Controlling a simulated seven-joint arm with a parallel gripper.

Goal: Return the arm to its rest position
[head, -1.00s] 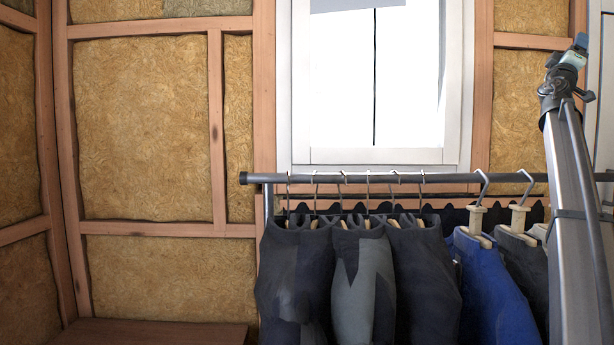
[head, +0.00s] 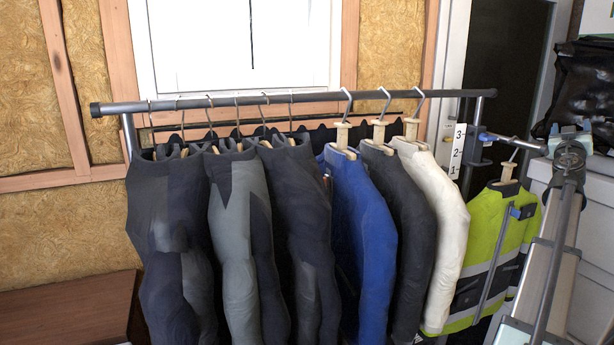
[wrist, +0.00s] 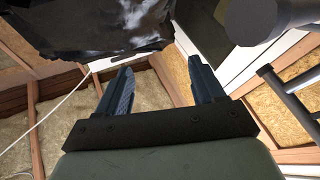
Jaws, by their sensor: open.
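My gripper (wrist: 160,72) shows in the wrist view, with its two dark blue-grey fingers spread apart. Nothing sits between the fingers, and they touch nothing that I can see. Black crinkled plastic (wrist: 95,25) hangs beyond and above the fingertips in that view. In the head view, the long grey link at the right edge appears to be part of my own arm. I cannot make out the gripper's fingers there.
A brown bench (head: 70,310) stands lower left. Black plastic (head: 580,85) lies on a white cabinet at right.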

